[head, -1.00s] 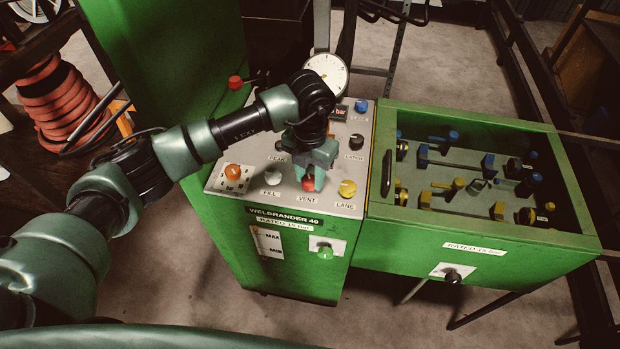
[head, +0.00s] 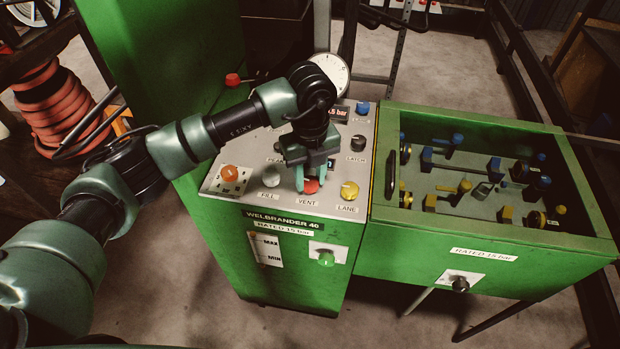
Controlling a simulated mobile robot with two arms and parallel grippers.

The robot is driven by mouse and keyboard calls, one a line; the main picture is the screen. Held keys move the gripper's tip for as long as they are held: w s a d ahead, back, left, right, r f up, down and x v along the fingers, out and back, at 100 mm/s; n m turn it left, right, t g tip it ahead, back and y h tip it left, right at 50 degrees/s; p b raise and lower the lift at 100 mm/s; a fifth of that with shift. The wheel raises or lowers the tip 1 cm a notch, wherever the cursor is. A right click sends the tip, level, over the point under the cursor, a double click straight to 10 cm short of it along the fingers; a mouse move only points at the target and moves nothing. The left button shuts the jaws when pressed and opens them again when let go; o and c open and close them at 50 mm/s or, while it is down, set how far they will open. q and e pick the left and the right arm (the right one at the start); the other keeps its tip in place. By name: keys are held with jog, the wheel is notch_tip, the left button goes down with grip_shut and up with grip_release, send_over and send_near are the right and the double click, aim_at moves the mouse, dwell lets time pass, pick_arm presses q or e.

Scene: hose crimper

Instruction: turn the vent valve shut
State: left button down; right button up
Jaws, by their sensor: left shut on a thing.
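The vent valve is a red knob (head: 311,186) above the VENT label (head: 307,203) on the sloped grey panel of the green machine. My left gripper (head: 310,179) points down over it and is shut on it, with one teal finger at each side. The fingers hide part of the knob, and I cannot read its exact angle. My right gripper is not in view.
Close by are the grey FILL knob (head: 270,176), the yellow LANE knob (head: 349,190), an orange button (head: 229,173) and the LATCH knob (head: 357,143). A dial gauge (head: 333,75) stands behind. A green-walled bay (head: 480,238) with fittings lies to the right.

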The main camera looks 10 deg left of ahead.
aim_at(310, 181)
pick_arm(q)
jog(key=shift+r+n, duration=0.1)
jog(key=shift+n, duration=1)
jog(key=shift+b, duration=0.3)
jog(key=c, duration=1)
grip_release()
notch_tip(310, 181, up, 8)
jog(key=shift+f+b, duration=0.1)
jog(key=shift+b, duration=0.85)
